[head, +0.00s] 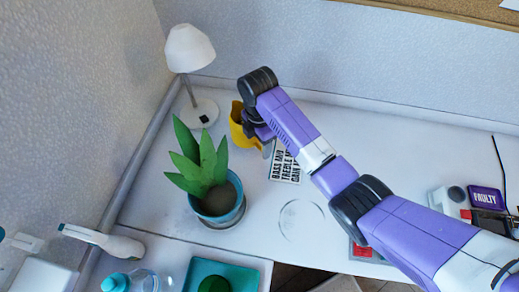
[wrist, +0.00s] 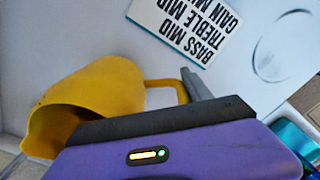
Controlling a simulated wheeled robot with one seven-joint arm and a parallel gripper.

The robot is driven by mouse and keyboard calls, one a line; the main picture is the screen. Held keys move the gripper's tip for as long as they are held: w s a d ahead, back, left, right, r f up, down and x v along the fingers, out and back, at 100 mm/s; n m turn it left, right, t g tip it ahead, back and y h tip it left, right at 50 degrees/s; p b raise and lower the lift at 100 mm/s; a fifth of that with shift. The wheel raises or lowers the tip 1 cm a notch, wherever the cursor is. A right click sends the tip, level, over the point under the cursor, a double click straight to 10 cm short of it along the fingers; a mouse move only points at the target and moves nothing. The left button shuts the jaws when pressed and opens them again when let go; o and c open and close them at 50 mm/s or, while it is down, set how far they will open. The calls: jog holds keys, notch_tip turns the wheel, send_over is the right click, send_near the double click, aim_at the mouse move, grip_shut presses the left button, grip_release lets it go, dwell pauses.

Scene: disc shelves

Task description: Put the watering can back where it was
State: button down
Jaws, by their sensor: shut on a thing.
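The yellow watering can (head: 238,128) is at the back of the white desk, between the lamp and my arm. In the wrist view the can (wrist: 95,93) is tilted, its wide open mouth towards the lower left and its handle towards the right. My gripper (head: 268,147) is shut on the can at its handle side; a grey finger (wrist: 194,84) shows beside the handle. My wrist hides part of the can, and I cannot tell whether its base touches the desk.
A potted plant (head: 218,203) stands in front of the can, and a white lamp (head: 203,112) behind left. A printed card (head: 286,163) lies below my gripper. A faint ring (head: 301,221) marks the clear desk middle. A teal tray (head: 222,268) is at the front.

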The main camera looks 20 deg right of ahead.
jog(key=shift+f, duration=1.7)
jog(key=shift+f, duration=0.15)
jog(key=shift+c, duration=2.3)
grip_release()
notch_tip(320, 180, up, 12)
jog(key=shift+w+r, duration=0.1)
jog(key=shift+r, duration=0.05)
